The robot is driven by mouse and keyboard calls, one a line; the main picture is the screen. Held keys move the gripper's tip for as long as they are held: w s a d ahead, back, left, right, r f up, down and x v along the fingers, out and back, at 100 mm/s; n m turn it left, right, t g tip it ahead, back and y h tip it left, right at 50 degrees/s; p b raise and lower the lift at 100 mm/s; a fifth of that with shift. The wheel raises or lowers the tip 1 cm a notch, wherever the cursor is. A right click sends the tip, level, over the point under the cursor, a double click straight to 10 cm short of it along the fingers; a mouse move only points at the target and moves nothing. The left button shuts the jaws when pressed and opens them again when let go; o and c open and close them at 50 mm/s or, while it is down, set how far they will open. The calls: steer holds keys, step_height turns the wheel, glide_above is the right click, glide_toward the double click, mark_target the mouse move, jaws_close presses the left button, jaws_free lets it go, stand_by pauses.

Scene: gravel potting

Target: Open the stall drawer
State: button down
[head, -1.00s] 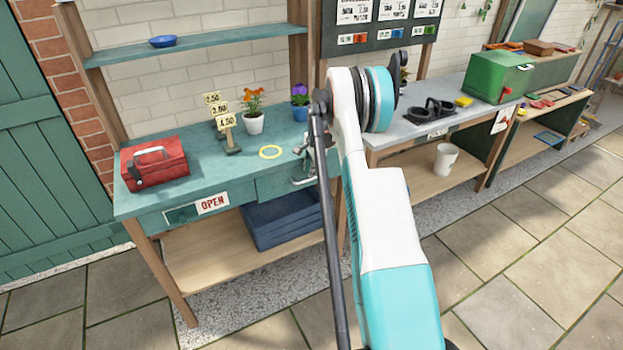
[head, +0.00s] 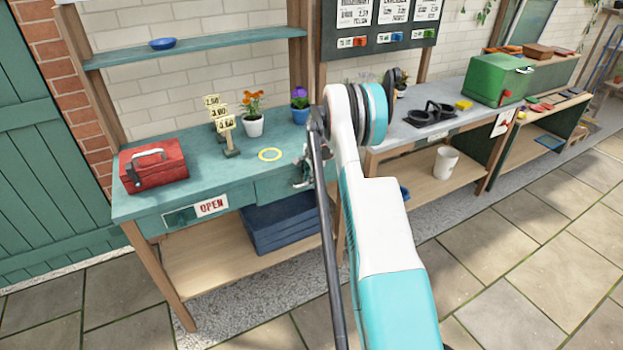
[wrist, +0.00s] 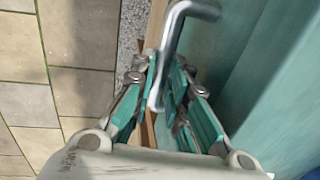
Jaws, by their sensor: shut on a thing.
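The stall drawer (head: 272,188) is a teal front under the right part of the teal stall counter (head: 190,190). It looks flush with the counter's front edge, though its right end is hidden behind my gripper and arm. My gripper (head: 303,174) is at the drawer front. In the wrist view my gripper (wrist: 160,85) is shut on the silver bar handle (wrist: 168,48), which runs between its two teal-padded fingers. The drawer's teal face (wrist: 270,100) fills the right side of that view.
A blue crate (head: 285,222) sits on the shelf below the drawer. The paved floor in front is clear.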

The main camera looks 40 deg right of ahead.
steer(key=s+a+b, duration=0.1)
steer(key=s+a, duration=0.1)
steer(key=s, duration=0.9)
steer(key=s+a+b, duration=0.1)
steer(key=s+a, duration=0.2)
steer(key=s, duration=0.9)
steer(key=shift+s+a, duration=0.2)
steer(key=shift+a, duration=0.1)
steer(key=c, duration=1.8)
jaws_free()
steer(key=shift+c, duration=0.2)
step_height(320, 180, up, 12)
steer(key=s, duration=0.2)
steer(key=shift+a, duration=0.25)
steer(key=shift+f, duration=0.1)
